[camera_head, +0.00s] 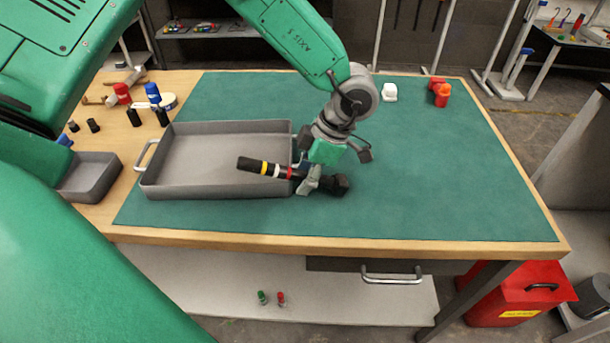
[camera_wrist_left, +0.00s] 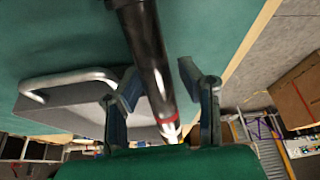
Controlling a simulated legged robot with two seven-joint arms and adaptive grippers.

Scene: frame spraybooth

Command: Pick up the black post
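The black post (camera_head: 262,167) has yellow, white and red bands. In the head view it lies across the right part of the grey tray (camera_head: 160,187), with its far end out over the right rim. My left gripper (camera_head: 333,163) is low over the mat at the post's right end. In the left wrist view the post (camera_wrist_left: 147,52) runs between the two spread fingers of the gripper (camera_wrist_left: 158,84). A gap shows beside the right finger; contact at the left finger is unclear. The gripper hides part of the post's right end. My right gripper is not in view.
The green mat (camera_head: 460,190) is clear to the right of the gripper. A white block (camera_head: 389,92) and orange-red pieces (camera_head: 441,94) sit at its back edge. A small grey bin (camera_head: 90,176) and small caps, including a blue one (camera_head: 152,93), stand left of the tray.

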